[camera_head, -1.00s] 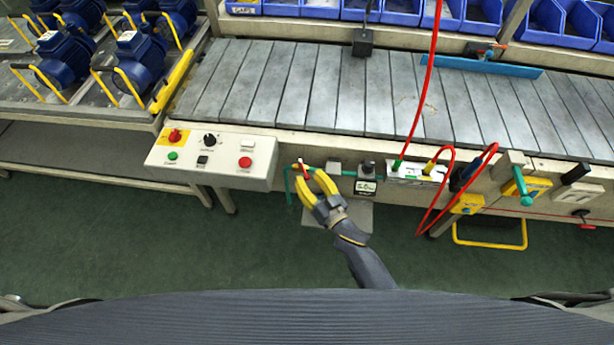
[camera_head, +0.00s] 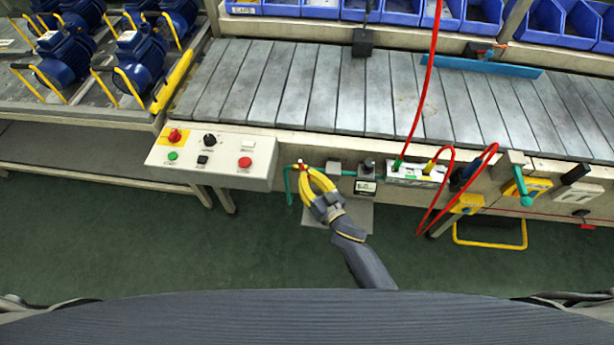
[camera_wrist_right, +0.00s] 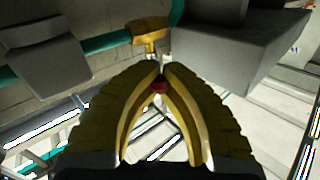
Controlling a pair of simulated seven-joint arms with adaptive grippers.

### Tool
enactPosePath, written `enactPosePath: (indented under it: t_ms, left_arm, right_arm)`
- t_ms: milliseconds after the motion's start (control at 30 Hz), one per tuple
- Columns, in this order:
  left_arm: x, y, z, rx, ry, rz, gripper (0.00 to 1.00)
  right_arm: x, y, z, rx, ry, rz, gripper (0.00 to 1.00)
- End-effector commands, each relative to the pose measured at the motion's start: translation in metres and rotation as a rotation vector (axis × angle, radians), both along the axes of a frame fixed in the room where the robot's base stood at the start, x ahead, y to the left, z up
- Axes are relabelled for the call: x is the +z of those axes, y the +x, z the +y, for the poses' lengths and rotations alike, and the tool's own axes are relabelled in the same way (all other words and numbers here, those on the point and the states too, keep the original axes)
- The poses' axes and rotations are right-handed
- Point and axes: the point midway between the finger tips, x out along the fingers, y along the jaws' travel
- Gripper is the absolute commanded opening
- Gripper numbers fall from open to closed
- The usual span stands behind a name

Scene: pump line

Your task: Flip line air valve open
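The line air valve is a small brass body (camera_wrist_right: 150,38) on a teal pipe, seen in the right wrist view just beyond my fingertips. Its red lever (camera_wrist_right: 158,87) shows between the yellow fingers of my right gripper (camera_wrist_right: 163,72). In the head view my right gripper (camera_head: 303,170) is at the teal pipe (camera_head: 288,184), right of the control box. Its fingertips have come together on the lever, and only a bit of red shows there. The fingers hide most of the lever, so its exact angle cannot be told. My left gripper is not in view.
A control box (camera_head: 225,172) with buttons and a red knob is close on the left. A small gauge (camera_head: 366,187) and a grey block sit right of the valve. Red hoses (camera_head: 425,95) hang further right. The slatted conveyor (camera_head: 300,90) lies behind; the green floor in front is open.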

Motion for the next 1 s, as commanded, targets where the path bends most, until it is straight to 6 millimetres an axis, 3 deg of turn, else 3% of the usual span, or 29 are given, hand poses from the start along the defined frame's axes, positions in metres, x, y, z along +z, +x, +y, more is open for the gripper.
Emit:
enactPosePath:
  t_ms: [433,1000]
  left_arm:
    - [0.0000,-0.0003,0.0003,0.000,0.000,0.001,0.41]
    - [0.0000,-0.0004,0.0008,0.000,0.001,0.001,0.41]
  right_arm:
    - [0.0012,0.0003,-0.0002,0.004,0.001,-0.002,0.00]
    - [0.0028,0.0040,-0.0076,0.141,0.005,-0.004,0.00]
